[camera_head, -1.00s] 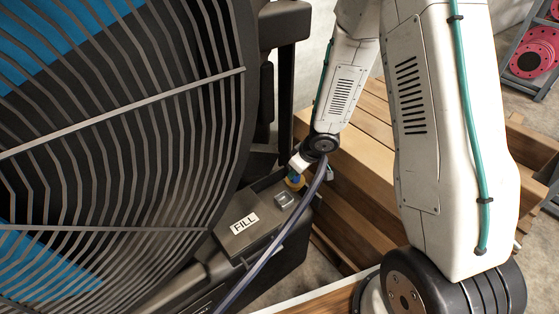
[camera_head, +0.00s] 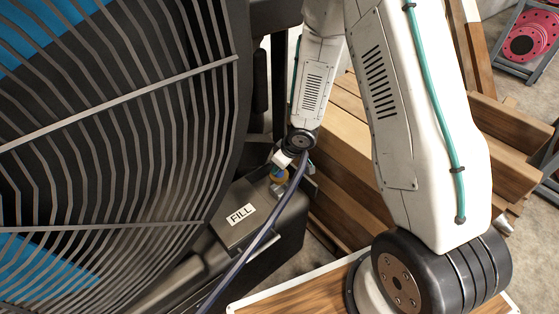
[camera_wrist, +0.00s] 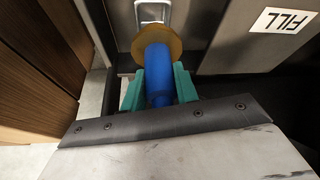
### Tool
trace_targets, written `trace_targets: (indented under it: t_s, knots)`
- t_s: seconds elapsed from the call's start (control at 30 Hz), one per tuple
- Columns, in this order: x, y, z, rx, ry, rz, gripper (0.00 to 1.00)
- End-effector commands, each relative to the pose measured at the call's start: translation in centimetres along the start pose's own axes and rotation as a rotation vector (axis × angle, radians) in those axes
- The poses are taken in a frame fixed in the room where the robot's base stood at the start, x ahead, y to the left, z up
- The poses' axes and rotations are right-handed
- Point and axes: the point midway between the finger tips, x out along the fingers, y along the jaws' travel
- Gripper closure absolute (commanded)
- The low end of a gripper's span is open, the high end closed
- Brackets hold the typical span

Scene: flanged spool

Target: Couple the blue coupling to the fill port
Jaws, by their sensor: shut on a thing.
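The blue coupling (camera_wrist: 158,78) is between the teal fingers of my gripper (camera_wrist: 159,88) in the wrist view. My gripper is shut on it. A round brass-coloured flange (camera_wrist: 157,42) is at the coupling's far end; I cannot tell whether it belongs to the coupling or to the fill port, nor whether the two are seated. In the head view, my gripper (camera_head: 282,165) is over the far right end of a dark box with a white FILL label (camera_head: 241,215). A brass-coloured piece (camera_head: 279,175) shows just below it. The fill port itself is not clearly seen.
A metal loop (camera_wrist: 153,12) is just beyond the flange. A dark hose (camera_head: 245,250) runs from my wrist toward the lower left. A large slatted grille (camera_head: 110,150) fills the left. Stacked timber (camera_head: 350,160) is close on the right.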

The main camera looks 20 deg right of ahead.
Motion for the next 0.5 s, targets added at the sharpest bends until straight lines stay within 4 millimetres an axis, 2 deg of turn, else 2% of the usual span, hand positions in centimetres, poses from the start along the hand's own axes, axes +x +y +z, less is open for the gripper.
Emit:
trace_targets:
  t_s: [0.47,0.5]
  knots:
    - [3.4,0.0,1.4,0.001,-0.001,0.001,0.93]
    - [3.7,0.0,1.6,0.001,-0.001,0.0,0.97]
